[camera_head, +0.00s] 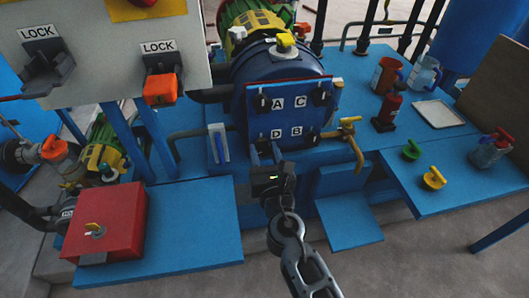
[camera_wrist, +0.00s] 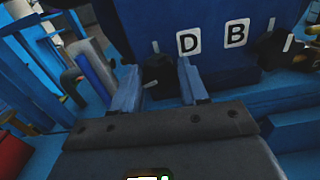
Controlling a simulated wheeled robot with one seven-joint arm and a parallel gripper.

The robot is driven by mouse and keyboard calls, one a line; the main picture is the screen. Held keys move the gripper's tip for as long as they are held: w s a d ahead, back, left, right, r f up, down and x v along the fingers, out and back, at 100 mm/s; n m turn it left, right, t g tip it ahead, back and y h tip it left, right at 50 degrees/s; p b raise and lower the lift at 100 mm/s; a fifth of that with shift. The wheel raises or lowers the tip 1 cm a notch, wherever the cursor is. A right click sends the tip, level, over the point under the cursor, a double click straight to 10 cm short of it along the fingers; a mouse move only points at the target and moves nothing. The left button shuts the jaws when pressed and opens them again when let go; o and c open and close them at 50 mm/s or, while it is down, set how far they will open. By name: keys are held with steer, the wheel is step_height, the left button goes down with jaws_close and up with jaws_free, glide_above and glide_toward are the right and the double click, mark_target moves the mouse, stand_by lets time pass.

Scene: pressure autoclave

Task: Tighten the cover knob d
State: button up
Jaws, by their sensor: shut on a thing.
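Cover knob d (camera_wrist: 158,70) is a dark knob left of the D label (camera_wrist: 189,42) in the wrist view. My gripper (camera_head: 265,151) is at the lower left of the cover. In the wrist view the two blue fingers of my gripper (camera_wrist: 161,84) stand on either side of knob d and are shut on it. In the head view the knob is mostly hidden by the fingers.
A brass tap (camera_head: 349,135) juts out right of the cover. A blue-handled part (camera_head: 219,146) stands left of it. A red box (camera_head: 112,222) sits lower left.

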steer(key=m+b, duration=0.1)
steer(key=m, duration=0.4)
steer(key=shift+d+f+b, duration=0.1)
steer(key=shift+b, duration=0.2)
steer(key=m+b, duration=0.2)
steer(key=m, duration=0.3)
steer(key=m+b, duration=0.2)
steer(key=m, duration=0.3)
steer(key=shift+f+m, duration=0.15)
steer(key=shift+m, duration=0.25)
steer(key=m+b, duration=0.3)
steer(key=m, duration=0.2)
steer(key=shift+m, duration=0.3)
steer(key=o, duration=1.1)
steer(key=shift+c, duration=0.2)
